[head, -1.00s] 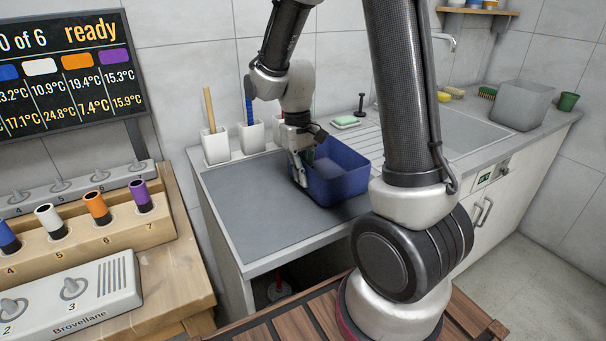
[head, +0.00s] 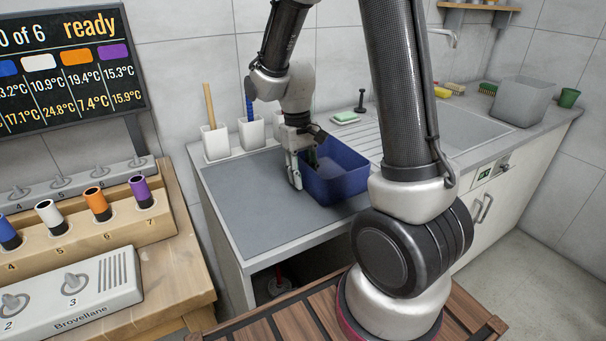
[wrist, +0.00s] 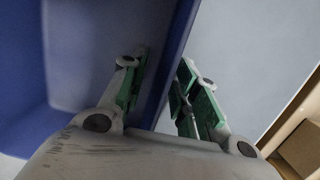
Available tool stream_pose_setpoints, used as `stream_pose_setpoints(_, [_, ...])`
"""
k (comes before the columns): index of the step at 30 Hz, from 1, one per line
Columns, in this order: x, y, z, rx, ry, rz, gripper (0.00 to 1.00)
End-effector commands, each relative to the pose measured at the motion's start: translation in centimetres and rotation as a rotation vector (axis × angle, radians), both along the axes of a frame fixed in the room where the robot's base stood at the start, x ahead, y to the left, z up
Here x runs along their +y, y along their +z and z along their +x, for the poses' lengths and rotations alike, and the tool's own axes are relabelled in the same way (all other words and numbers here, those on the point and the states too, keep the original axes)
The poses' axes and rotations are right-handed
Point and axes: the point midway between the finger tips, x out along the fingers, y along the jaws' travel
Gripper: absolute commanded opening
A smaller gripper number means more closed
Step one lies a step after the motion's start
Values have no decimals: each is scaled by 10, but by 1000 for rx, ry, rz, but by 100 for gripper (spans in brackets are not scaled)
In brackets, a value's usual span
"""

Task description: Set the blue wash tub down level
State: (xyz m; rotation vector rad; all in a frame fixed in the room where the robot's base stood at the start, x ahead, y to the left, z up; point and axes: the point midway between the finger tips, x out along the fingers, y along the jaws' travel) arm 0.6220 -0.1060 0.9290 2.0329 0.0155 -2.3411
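The blue wash tub (head: 337,182) sits on the worktop beside the sink and looks level, its base seeming to touch the surface. My gripper (head: 303,170) is at its left wall, pointing down. In the wrist view, the fingers of my gripper (wrist: 163,82) straddle the wall of the tub (wrist: 70,115), one inside and one outside. The fingers are spread, with a gap showing between the inner green pad and the wall. The tub's underside is hidden.
A grey mat (head: 250,210) lies clear to the left of the tub. White holders (head: 215,143) with handled tools stand behind. A soap dish (head: 345,119), the sink (head: 465,128) and a grey bin (head: 522,103) are to the right.

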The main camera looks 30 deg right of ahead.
Motion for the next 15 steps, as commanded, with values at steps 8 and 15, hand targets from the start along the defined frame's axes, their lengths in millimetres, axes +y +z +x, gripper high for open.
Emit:
stream_pose_setpoints(8, [1, 20, 4, -5, 0, 0, 30])
stream_pose_setpoints(15, [2, 74, 12, -6, 0, 1, 30])
